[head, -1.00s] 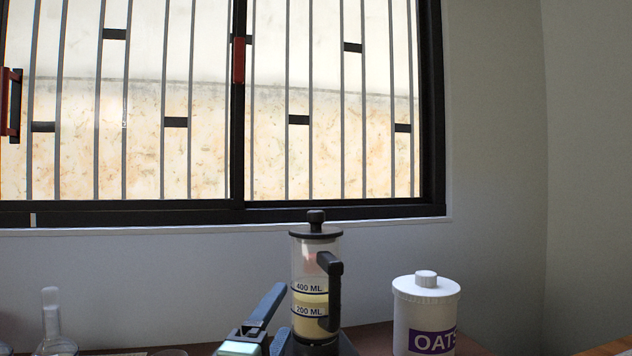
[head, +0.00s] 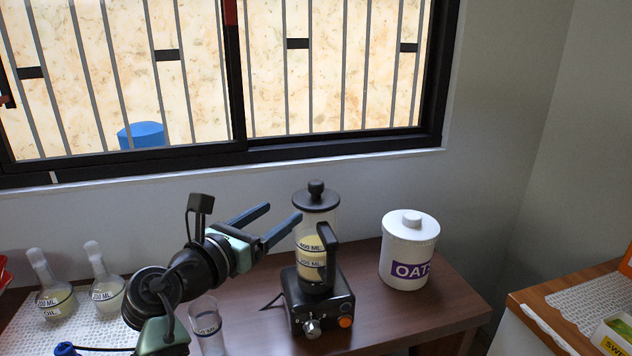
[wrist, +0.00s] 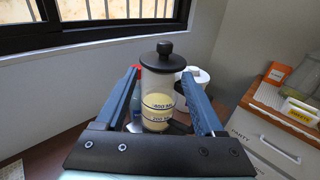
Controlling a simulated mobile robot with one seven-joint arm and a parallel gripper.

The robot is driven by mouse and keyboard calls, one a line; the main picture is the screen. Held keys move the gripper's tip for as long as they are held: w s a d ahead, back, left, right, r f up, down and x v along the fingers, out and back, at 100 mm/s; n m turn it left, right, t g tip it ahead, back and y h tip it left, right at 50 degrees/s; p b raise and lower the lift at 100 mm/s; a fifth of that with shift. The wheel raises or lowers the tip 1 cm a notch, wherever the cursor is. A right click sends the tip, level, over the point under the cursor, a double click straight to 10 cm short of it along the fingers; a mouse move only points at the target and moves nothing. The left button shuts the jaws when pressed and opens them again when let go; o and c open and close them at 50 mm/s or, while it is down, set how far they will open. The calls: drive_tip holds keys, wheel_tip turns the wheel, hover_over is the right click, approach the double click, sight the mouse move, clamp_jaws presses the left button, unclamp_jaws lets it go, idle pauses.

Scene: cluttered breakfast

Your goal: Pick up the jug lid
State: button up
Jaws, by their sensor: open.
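The jug lid (head: 315,196) is a black disc with a round knob, seated on top of the clear jug (head: 318,247). The jug has volume marks, a black handle and pale yellow contents, and stands on a black base (head: 320,300) with knobs. In the wrist view the lid (wrist: 164,57) sits at upper centre, beyond the fingers. My gripper (head: 284,218) is open, with blue fingers, just left of the jug's upper part and below lid height. In the wrist view the fingers (wrist: 164,95) appear either side of the jug. Nothing is held.
A white oats canister (head: 408,252) stands right of the jug on the brown table (head: 440,312). A measuring glass (head: 207,325) and two oil bottles (head: 54,295) stand to the left. A barred window (head: 330,70) is behind. A separate counter (head: 560,310) is at the right.

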sight(313, 194)
drive_tip(key=b+x, duration=0.1)
drive_tip(key=x, duration=0.6)
drive_tip(key=shift+d, duration=0.1)
drive_tip(key=x, duration=0.2)
drive_tip(key=b+x, duration=0.1)
drive_tip(key=x, duration=0.1)
drive_tip(key=shift+s+d, duration=0.1)
drive_tip(key=shift+d, duration=0.25)
drive_tip(key=shift+w+d, duration=0.3)
drive_tip(key=shift+w, duration=0.3)
drive_tip(key=shift+c, duration=0.2)
clamp_jaws()
